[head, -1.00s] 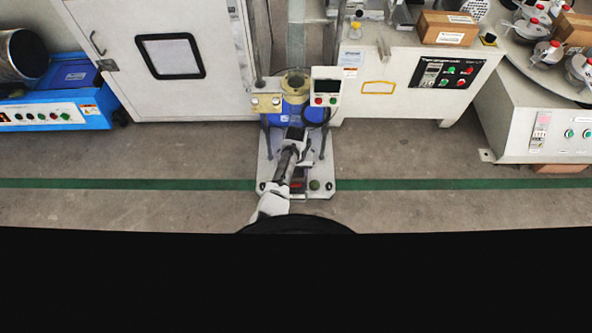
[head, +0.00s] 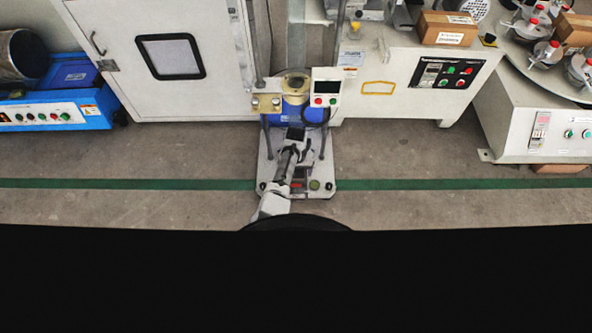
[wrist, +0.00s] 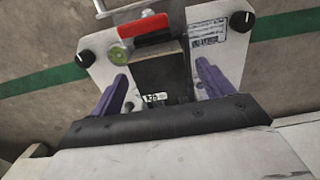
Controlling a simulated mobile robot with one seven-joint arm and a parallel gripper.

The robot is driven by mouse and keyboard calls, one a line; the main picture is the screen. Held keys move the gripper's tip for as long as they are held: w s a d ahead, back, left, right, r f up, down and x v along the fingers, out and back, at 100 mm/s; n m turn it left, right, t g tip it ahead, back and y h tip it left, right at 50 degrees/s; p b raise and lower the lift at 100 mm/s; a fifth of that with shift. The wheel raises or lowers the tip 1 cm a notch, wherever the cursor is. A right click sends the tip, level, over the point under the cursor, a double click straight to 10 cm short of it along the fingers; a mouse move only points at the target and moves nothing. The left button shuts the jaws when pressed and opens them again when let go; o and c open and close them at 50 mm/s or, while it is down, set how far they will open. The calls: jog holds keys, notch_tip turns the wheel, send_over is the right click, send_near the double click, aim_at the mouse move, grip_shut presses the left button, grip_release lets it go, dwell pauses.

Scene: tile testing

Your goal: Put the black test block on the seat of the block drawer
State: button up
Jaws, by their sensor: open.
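The black test block (wrist: 158,76) shows in the wrist view as a dark, box-shaped piece with a small white label at its lower edge. It is right behind a red part (wrist: 143,28) of the block drawer. My gripper (wrist: 162,71) is open, with one purple finger on each side of the block and visible gaps between. The seat under the block is hidden, so I cannot tell whether the block rests fully on it. In the head view my arm covers the block; the drawer's red part (head: 296,185) shows at the machine's front.
The machine's base plate (head: 325,193) stands on the floor by a green line. A small display box (head: 326,86) and a blue body are above it. A white cabinet (head: 165,95) stands left, a bench with a control panel (head: 447,75) right. Floor on both sides is clear.

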notch_tip(320, 180, up, 14)
jog(key=p, duration=1.2)
jog(key=shift+f+p, duration=0.2)
jog(key=shift+p, duration=0.15)
jog(key=shift+f, duration=0.1)
